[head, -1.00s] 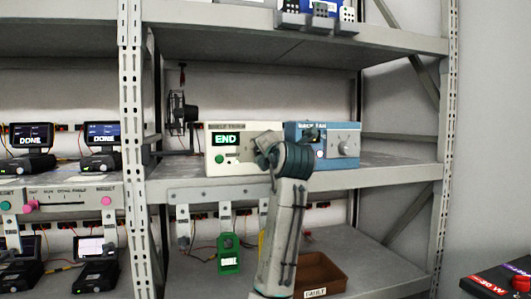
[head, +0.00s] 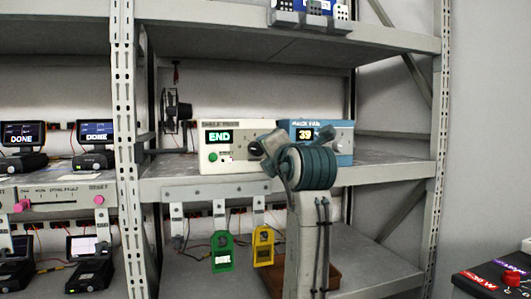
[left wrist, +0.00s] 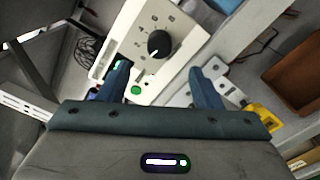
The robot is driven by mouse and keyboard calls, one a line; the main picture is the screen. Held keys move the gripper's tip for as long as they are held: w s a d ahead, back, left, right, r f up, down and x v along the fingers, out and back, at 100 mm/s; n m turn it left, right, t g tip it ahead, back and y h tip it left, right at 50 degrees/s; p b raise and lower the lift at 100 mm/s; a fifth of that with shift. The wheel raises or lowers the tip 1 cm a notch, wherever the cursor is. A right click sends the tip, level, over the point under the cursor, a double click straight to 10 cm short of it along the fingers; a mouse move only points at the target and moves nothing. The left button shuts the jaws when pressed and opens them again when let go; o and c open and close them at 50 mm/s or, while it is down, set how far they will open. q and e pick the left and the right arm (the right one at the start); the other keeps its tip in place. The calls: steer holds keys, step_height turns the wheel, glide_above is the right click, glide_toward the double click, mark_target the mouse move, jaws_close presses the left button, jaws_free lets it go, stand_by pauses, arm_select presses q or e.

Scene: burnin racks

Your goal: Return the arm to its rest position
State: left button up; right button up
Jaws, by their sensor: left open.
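My left gripper (head: 262,147) is in front of the middle shelf, and its arm rises from below. In the left wrist view its two blue fingers (left wrist: 158,76) are apart with nothing between them. Beyond them is a cream box (left wrist: 185,35) with a black dial and a green button. In the head view this cream box (head: 211,160) shows END, and the gripper and wrist hide its right part. A blue box (head: 343,140) with a display that seems to read 39 stands beside it, partly behind my wrist. My right gripper is not in view.
A green tag (head: 222,252) and a yellow tag (head: 263,247) hang below the middle shelf edge (head: 215,190). A brown bin (head: 328,272) on the lower shelf is mostly behind my arm. A rack upright (head: 124,150) stands left. A red button panel (head: 500,275) is at lower right.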

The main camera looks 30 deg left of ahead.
arm_select(q)
steer(key=shift+s+d, duration=0.35)
steer(key=shift+d, duration=0.05)
